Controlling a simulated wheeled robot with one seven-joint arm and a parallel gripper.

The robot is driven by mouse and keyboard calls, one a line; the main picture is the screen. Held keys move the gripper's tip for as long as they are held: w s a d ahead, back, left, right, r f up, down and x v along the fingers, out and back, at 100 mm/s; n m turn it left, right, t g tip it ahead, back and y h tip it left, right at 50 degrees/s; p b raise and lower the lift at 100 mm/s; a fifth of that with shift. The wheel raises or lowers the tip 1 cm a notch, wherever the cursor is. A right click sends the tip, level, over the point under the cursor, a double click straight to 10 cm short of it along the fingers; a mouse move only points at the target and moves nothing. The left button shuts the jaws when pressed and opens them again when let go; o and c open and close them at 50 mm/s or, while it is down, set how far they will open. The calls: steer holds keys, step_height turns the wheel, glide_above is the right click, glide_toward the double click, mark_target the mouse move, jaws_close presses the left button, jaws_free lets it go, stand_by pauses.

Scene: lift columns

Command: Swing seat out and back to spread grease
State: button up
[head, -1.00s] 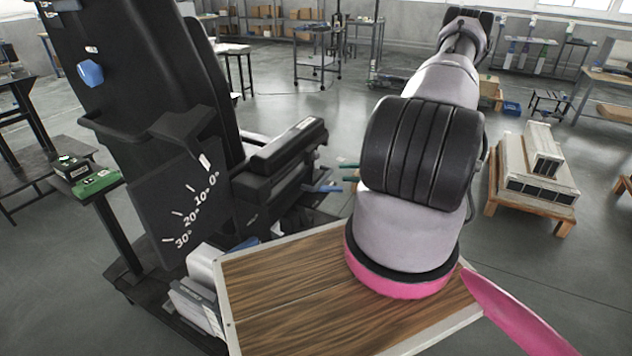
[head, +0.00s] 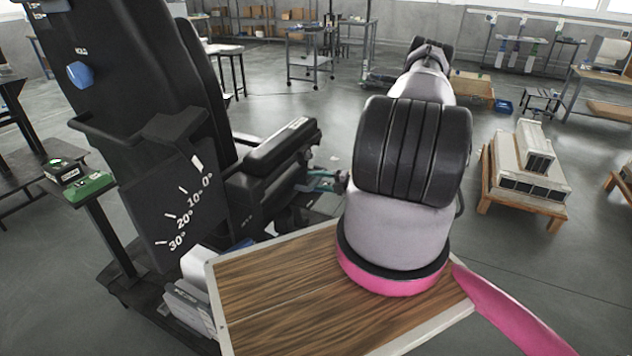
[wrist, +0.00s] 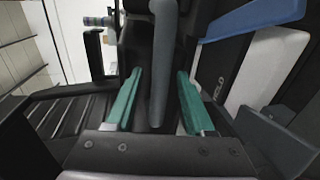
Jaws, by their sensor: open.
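The black seat (head: 120,60) stands at the left in the head view, with a tall backrest, a padded armrest (head: 280,150) and a dark angle plate (head: 165,215) marked 0° to 30°. A white pointer (head: 196,163) shows by the plate's 0° end. My gripper (head: 322,182) is beside the seat, past the armrest's front, and small in that view. In the wrist view my gripper (wrist: 158,88) has its two teal fingers apart. A grey bar (wrist: 166,50) runs between them, with a gap on each side. Whether it touches either finger is unclear.
My wood-topped base fills the bottom middle. A stand with a green-topped box (head: 88,188) is at the left. A pallet with pale units (head: 525,165) stands at the right. A blue part (wrist: 255,18) is close to the gripper's right. Open floor lies between.

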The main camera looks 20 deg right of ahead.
steer(key=shift+w+a, duration=0.1)
steer(key=shift+w, duration=0.05)
jaws_close()
steer(key=shift+f, duration=0.1)
stand_by(1.3)
